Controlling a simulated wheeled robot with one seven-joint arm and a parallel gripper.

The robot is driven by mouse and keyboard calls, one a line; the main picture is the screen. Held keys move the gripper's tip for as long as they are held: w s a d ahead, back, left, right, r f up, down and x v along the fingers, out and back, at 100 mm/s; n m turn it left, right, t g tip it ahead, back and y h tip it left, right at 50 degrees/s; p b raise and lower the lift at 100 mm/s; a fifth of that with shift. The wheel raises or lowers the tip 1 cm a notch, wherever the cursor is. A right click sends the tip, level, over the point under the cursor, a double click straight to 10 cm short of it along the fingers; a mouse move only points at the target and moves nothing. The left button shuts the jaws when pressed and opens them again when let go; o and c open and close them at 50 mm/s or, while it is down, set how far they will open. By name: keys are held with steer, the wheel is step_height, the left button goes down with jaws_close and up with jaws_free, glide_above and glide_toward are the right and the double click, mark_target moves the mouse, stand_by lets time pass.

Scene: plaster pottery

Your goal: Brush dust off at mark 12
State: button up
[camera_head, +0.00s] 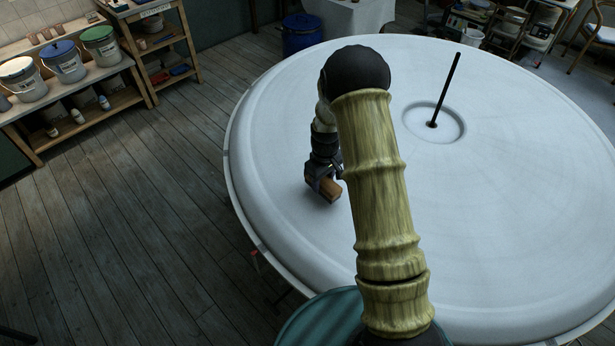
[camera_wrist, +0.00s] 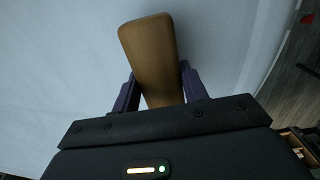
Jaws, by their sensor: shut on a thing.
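A large round white plaster disc (camera_head: 270,150) with a raised rim fills the middle and right of the head view; its pale surface also fills most of the wrist view (camera_wrist: 60,60). My gripper (camera_head: 322,183) is over the left part of the disc, inside the rim. It is shut on a brown wooden brush (camera_head: 329,190). In the wrist view the brush's wooden block (camera_wrist: 150,55) sits between the two dark purple fingers of my gripper (camera_wrist: 156,92). The brush's underside is hidden, so I cannot tell whether it touches the plaster. No mark number is readable.
A thin black rod (camera_head: 445,90) stands upright in a round recess in the disc. A bench (camera_head: 60,90) with lidded buckets and a small shelf (camera_head: 165,50) stand at the upper left. A blue bin (camera_head: 300,35) is behind the disc. The wooden floor (camera_head: 130,220) at left is clear.

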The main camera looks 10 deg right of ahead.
steer(key=shift+s+r, duration=0.1)
steer(key=shift+r, duration=0.6)
steer(key=shift+r+p, duration=0.65)
steer(key=shift+p, duration=0.05)
step_height(320, 180, up, 2)
steer(key=shift+r+p, duration=0.1)
steer(key=shift+p, duration=0.55)
steer(key=shift+w+r, duration=0.15)
steer(key=shift+w, duration=0.1)
steer(key=shift+s+d, duration=0.1)
steer(key=shift+s, duration=0.1)
